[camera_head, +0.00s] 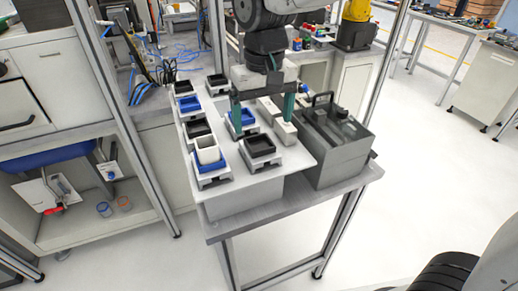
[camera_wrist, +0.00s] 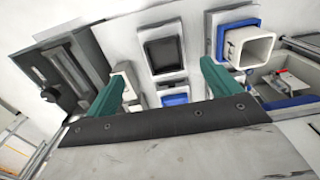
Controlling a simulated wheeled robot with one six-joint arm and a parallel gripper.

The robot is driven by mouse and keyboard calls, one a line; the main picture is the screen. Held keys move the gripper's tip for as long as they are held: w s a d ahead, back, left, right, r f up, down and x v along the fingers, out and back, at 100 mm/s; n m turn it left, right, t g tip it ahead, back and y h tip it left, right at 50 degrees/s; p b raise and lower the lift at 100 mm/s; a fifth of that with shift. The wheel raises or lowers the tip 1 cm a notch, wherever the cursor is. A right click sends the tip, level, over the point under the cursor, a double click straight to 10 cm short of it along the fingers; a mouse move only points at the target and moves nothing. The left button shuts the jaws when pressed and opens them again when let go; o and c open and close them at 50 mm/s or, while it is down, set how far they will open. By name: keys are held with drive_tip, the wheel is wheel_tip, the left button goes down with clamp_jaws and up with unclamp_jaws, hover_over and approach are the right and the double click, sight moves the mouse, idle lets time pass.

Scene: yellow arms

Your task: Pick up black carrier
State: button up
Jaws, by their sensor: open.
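Several black carriers sit in pale holders on a white board in the head view. A blue carrier (camera_wrist: 175,99) sits nearer, partly hidden by my gripper.
A white square cup (camera_head: 207,154) stands in a blue carrier at the left front. Another blue carrier (camera_head: 189,104) is at the left. Pale blocks (camera_head: 285,133) stand on the right side. A grey box (camera_head: 338,148) with a handle borders the board. Metal posts flank the table.

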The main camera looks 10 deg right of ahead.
sight(259, 148)
drive_tip(key=shift+w+a+f, duration=0.1)
drive_tip(key=shift+a+f, duration=0.25)
wheel_tip(259, 148, down, 7)
drive_tip(key=shift+w+f, duration=0.1)
drive_tip(key=shift+f, duration=0.05)
drive_tip(key=c, duration=1.3)
